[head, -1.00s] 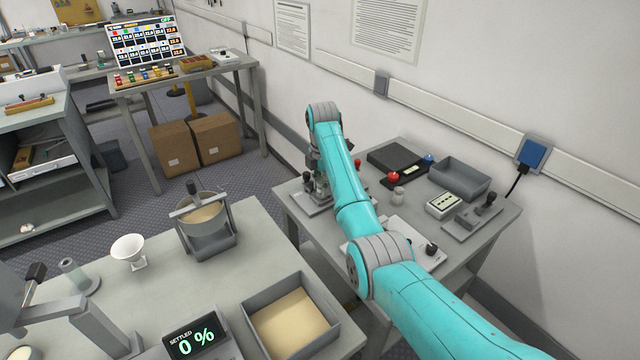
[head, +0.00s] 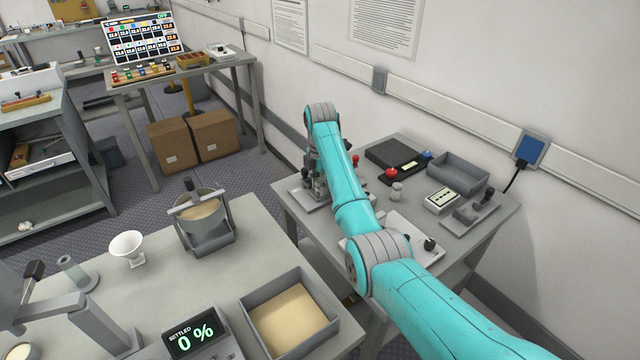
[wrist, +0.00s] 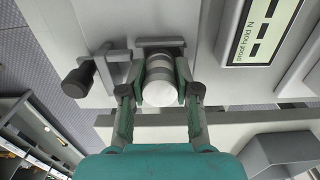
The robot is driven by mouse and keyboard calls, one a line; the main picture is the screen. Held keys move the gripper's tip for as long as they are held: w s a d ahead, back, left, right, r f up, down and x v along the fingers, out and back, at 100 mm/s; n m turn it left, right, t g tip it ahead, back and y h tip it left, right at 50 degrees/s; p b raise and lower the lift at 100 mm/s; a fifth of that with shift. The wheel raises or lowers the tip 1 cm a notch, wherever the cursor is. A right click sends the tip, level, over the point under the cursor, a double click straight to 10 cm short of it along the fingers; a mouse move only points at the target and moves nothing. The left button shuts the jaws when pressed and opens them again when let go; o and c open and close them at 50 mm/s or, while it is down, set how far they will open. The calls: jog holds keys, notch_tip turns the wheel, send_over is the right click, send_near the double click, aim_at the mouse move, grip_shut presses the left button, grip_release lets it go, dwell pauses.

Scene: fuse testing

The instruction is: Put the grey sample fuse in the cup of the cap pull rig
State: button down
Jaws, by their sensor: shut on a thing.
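The grey sample fuse (wrist: 168,102) is a short banded cylinder with a pale round end, seen nearly end-on in the wrist view. My gripper (wrist: 161,84) is shut on it, one finger on each side. The cap pull rig (wrist: 110,68) lies just beyond the fuse, with a grey block behind the fuse and a dark knob at left. The cup is not clearly seen; the fuse and fingers cover that spot, so I cannot tell whether the fuse is inside it. In the head view the rig (head: 299,195) stands at the bench's left end, my arm hiding most of it.
A peak hold readout (wrist: 268,28) is right of the fuse in the wrist view. On the bench are a red knob (head: 391,173), a grey bin (head: 458,172) and a small white box (head: 442,201). A sand tray (head: 330,318) stands on the nearer table.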

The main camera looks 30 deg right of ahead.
jog(key=shift+f, duration=0.1)
jog(key=c, duration=0.7)
grip_release()
jog(key=shift+c, duration=0.2)
